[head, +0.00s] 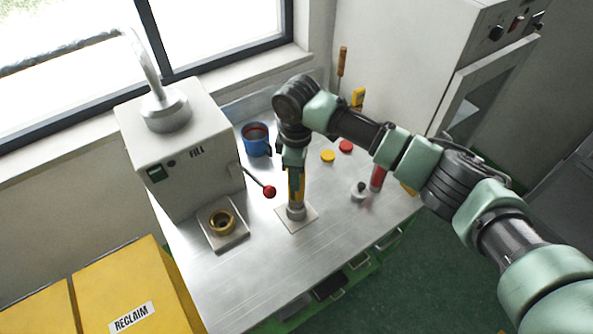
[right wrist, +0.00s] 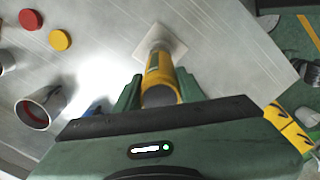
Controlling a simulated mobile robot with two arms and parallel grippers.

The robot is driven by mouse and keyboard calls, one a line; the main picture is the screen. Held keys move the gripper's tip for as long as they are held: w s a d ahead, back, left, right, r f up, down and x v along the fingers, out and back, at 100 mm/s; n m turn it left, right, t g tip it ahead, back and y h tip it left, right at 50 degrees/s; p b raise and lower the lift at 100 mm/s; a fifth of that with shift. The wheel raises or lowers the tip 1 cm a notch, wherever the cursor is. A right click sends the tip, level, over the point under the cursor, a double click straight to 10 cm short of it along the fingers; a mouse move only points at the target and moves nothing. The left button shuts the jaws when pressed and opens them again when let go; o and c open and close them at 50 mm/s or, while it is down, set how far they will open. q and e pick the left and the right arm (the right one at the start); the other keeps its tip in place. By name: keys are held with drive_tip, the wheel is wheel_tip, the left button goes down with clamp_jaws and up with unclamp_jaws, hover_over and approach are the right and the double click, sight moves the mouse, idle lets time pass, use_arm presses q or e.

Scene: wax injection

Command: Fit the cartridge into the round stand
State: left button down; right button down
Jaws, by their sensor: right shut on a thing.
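The cartridge (head: 296,186) is a yellow tube, roughly upright, in my right gripper (head: 293,165). In the right wrist view the cartridge (right wrist: 161,76) lies between the two green fingers (right wrist: 158,92), with its dark grey end towards the camera. The round stand (head: 296,212) is a grey metal collar on a pale square plate; it also shows in the right wrist view (right wrist: 159,47). The cartridge's lower end is at the stand's top. I cannot tell how deep it sits, as the collar hides that end. My left gripper is not in view.
The FILL machine (head: 185,155) stands left, with a red-knobbed lever (head: 269,191) and a brass ring (head: 222,222) before it. The front of the bench is clear.

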drive_tip(key=shift+f+b, duration=1.2)
drive_tip(key=shift+f, duration=1.85)
drive_tip(key=c, duration=0.8)
unclamp_jaws()
wheel_tip(320, 180, up, 8)
drive_tip(key=shift+f+b, duration=0.1)
drive_tip(key=shift+b, duration=1.05)
drive_tip(key=shift+s, duration=0.1)
